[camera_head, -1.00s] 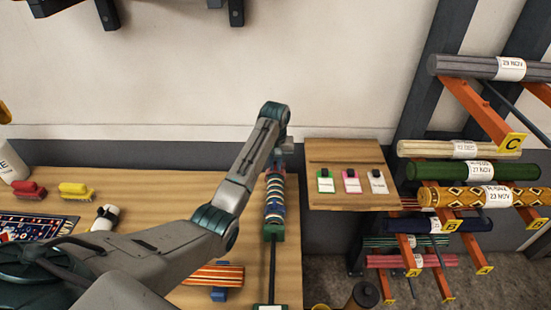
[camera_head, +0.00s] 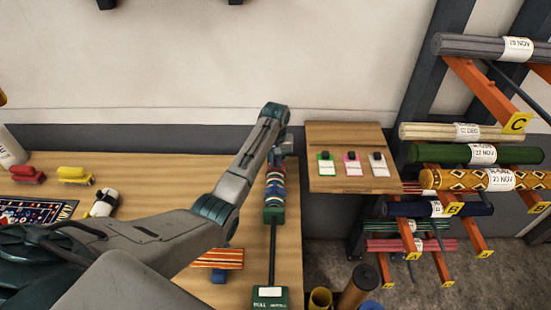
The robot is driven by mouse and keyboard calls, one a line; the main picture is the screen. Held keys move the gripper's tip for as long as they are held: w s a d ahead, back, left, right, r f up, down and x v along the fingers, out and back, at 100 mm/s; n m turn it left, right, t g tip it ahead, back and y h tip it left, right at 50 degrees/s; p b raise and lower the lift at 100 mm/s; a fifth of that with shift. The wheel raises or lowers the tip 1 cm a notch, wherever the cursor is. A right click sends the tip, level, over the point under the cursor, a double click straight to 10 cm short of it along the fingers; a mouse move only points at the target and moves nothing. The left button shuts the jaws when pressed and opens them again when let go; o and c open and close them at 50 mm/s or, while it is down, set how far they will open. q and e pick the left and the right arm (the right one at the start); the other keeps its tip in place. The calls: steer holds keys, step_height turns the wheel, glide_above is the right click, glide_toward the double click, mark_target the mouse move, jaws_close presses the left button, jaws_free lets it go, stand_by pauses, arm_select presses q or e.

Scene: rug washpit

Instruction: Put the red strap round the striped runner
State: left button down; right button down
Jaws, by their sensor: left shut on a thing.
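The striped runner (camera_head: 226,258), rolled up in orange, red and pale stripes, lies on the wooden table at the lower middle, its left part hidden behind my arm. Coloured bands (camera_head: 274,190), blue, white and red, sit on a dark rod with a green collar and a labelled green base (camera_head: 270,299). Which band is the red strap I cannot tell for sure. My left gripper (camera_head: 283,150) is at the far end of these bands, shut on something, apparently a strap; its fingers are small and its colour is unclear. It is apart from the runner. My right gripper is out of view.
A wooden board (camera_head: 350,185) with three tags stands right of the bands. A rack on the right holds several rolls, including a yellow patterned one (camera_head: 455,179). Red and yellow brushes (camera_head: 75,174) and a patterned rug (camera_head: 35,211) lie on the left.

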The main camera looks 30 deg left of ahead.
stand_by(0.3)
arm_select(q)
steer(key=c, duration=1.4)
jaws_free()
steer(key=shift+c, duration=0.2)
step_height(320, 180, up, 8)
steer(key=b, duration=0.3)
steer(key=shift+f, duration=0.1)
step_height(320, 180, up, 3)
steer(key=shift+p, duration=0.6)
